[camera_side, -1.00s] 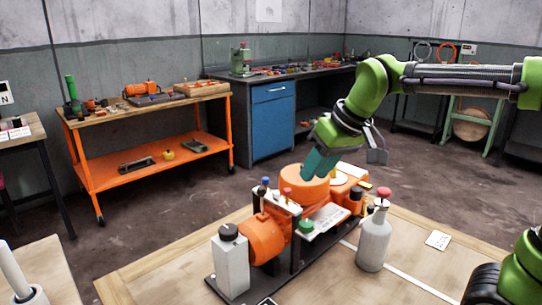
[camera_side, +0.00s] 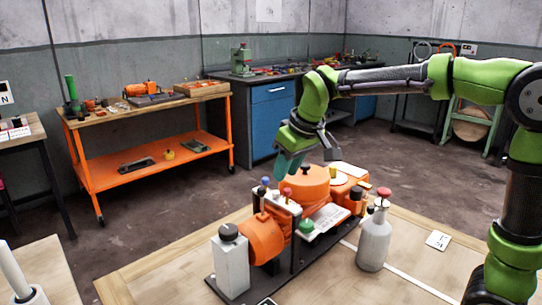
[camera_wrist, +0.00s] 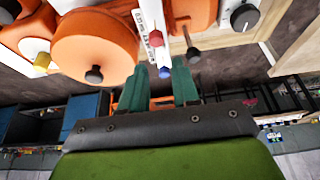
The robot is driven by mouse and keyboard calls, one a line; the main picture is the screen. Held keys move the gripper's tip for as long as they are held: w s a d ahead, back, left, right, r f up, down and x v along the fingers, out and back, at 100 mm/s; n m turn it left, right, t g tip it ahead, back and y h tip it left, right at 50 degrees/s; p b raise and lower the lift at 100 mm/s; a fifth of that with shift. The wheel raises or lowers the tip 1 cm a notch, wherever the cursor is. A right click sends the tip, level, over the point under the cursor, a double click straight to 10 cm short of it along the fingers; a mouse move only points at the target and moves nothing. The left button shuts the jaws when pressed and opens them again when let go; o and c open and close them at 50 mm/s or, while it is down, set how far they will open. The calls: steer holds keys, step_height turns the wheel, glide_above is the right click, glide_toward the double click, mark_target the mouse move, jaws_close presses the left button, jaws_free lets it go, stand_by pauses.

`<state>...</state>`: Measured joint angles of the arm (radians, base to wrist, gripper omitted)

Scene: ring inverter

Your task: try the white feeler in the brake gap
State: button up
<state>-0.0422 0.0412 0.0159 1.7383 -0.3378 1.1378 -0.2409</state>
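The feeler rack (camera_side: 283,203) is a pale upright strip on the orange machine in the side view, with small coloured knobs along its top. A pale knob (camera_side: 276,194), seemingly the white feeler's, sits between the blue knob (camera_side: 265,181) and the red knob (camera_side: 287,192). My gripper (camera_side: 289,168) is above and behind the rack, fingers apart and empty. In the wrist view my gripper (camera_wrist: 160,72) has the blue knob (camera_wrist: 165,72) in line between its fingertips, with the red knob (camera_wrist: 156,38) beyond. I cannot make out the white knob there. The brake gap is not clearly visible.
An orange drum (camera_side: 304,184) stands close behind the rack. A grey bottle with a red cap (camera_side: 374,240) stands right of the machine, and a white card (camera_side: 438,240) lies on the wooden table. The table's right front is mostly clear.

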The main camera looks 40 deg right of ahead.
mark_target(277, 192)
steer(key=x, duration=0.6)
steer(key=shift+w+f, duration=0.15)
steer(key=shift+c, duration=0.2)
jaws_close()
